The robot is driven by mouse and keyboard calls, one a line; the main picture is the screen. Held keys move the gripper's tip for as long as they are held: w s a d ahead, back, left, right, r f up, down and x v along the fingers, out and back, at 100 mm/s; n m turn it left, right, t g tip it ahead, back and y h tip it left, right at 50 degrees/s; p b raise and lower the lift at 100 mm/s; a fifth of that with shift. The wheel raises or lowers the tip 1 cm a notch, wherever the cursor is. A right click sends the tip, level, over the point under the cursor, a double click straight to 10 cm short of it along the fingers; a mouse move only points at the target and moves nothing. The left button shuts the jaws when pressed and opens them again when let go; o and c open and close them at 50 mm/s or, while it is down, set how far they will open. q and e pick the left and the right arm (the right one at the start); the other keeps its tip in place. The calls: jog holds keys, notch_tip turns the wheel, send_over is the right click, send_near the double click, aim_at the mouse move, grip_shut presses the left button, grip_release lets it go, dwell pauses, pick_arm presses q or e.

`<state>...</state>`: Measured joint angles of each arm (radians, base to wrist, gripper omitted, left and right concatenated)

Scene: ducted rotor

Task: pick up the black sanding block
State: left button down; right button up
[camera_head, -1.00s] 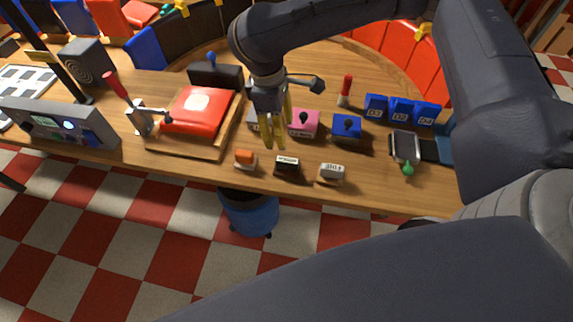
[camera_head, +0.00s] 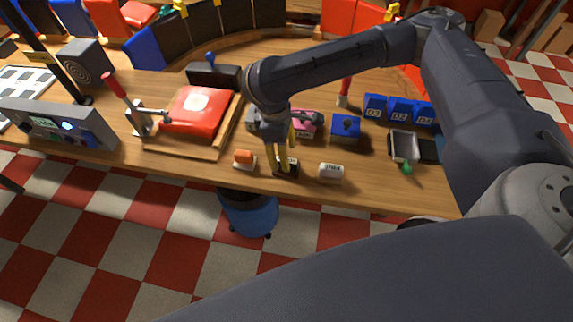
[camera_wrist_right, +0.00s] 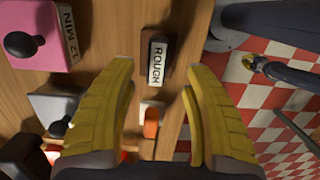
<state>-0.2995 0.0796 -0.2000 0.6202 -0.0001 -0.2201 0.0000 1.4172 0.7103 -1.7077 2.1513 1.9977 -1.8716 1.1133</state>
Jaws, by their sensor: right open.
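The black sanding block (camera_head: 291,171) lies near the front edge of the wooden table. In the right wrist view the block (camera_wrist_right: 157,62) is dark with a white label reading ROUGH. My right gripper (camera_head: 287,160) has yellow fingers that point down and partly cover the block in the head view. In the wrist view the gripper (camera_wrist_right: 155,82) is open and empty, with the block just beyond its fingertips and between them. I cannot tell whether a finger touches it.
An orange-topped block (camera_head: 244,157) sits left of the black block, and a white block (camera_head: 331,171) sits right. Behind are a pink block (camera_head: 305,123) and a blue block (camera_head: 346,128). A red pad (camera_head: 195,111) lies on a board at left.

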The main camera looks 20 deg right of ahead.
jog(key=shift+d+f, duration=0.25)
jog(key=shift+f, duration=0.9)
jog(key=shift+d+f, duration=0.2)
jog(key=shift+f, duration=0.95)
grip_shut()
